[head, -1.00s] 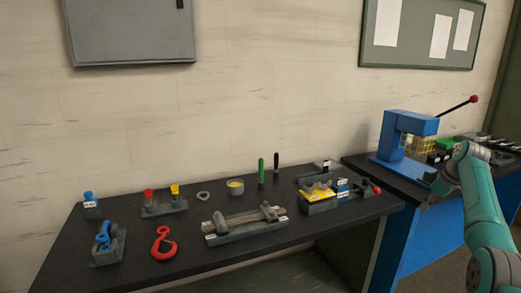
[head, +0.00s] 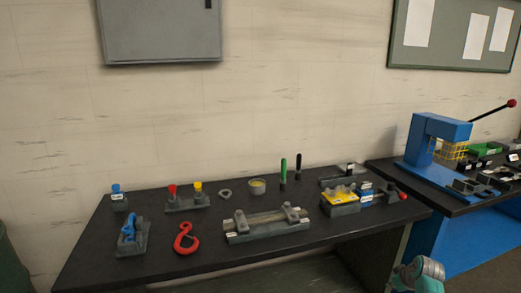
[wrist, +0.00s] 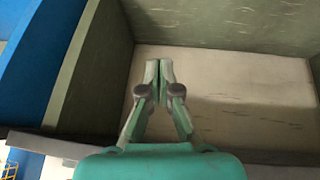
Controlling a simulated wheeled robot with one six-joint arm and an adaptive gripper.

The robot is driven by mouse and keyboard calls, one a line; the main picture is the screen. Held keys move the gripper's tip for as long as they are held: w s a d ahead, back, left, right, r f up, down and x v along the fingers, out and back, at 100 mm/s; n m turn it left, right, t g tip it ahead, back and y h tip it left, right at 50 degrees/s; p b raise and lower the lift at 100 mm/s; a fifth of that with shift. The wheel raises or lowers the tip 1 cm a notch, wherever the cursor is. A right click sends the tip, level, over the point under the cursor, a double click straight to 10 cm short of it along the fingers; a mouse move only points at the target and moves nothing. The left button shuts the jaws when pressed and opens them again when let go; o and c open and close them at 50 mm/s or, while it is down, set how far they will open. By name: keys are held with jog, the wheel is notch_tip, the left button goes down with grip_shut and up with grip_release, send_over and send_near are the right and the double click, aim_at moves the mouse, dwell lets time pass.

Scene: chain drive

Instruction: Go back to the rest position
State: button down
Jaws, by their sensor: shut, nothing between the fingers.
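My gripper (wrist: 158,66) shows in the wrist view with its two fingers together and nothing between them. Behind it in that view are a pale wall and greenish panels. In the head view only a teal part of my arm shows at the bottom right, in front of the dark workbench (head: 85,262); the fingers are out of that view. The bench holds a red hook (head: 185,240), a blue part on a grey stand (head: 130,240) and a grey fixture with rods (head: 265,225). My gripper touches none of these.
A blue press (head: 435,145) with a red-knobbed lever stands on the blue bench (head: 440,235) at the right. A yellow-topped block (head: 341,202) and two upright tools, one green-handled (head: 283,170), stand on the dark bench. A grey cabinet (head: 160,30) hangs on the wall.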

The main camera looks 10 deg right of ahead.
jog(key=s+a+f+m+t+h, duration=0.1)
jog(key=s+a+f, duration=0.7)
jog(key=a, duration=0.2)
jog(key=s+a+f+t, duration=0.1)
jog(key=s+a+f, duration=0.7)
jog(key=s+a, duration=0.15)
jog(key=s+a+t, duration=0.2)
jog(key=s+a, duration=0.6)
jog(key=s, duration=0.1)
jog(key=s+a+r+t, duration=0.1)
jog(key=s+a+r, duration=0.35)
jog(key=s, duration=0.45)
jog(key=s+a+r+t, duration=0.1)
jog(key=s+a+r, duration=0.3)
jog(key=s, duration=0.5)
jog(key=s+a+r+t, duration=0.1)
jog(key=s+r, duration=0.5)
jog(key=r, duration=0.4)
jog(key=s+a+r+t+y, duration=0.1)
jog(key=s+r, duration=0.5)
jog(key=r, duration=0.4)
jog(key=shift+s+r+m+t+y, duration=0.15)
jog(key=shift+r+m+t+y, duration=0.15)
jog(key=shift+r+m+t, duration=0.1)
jog(key=shift+a, duration=0.1)
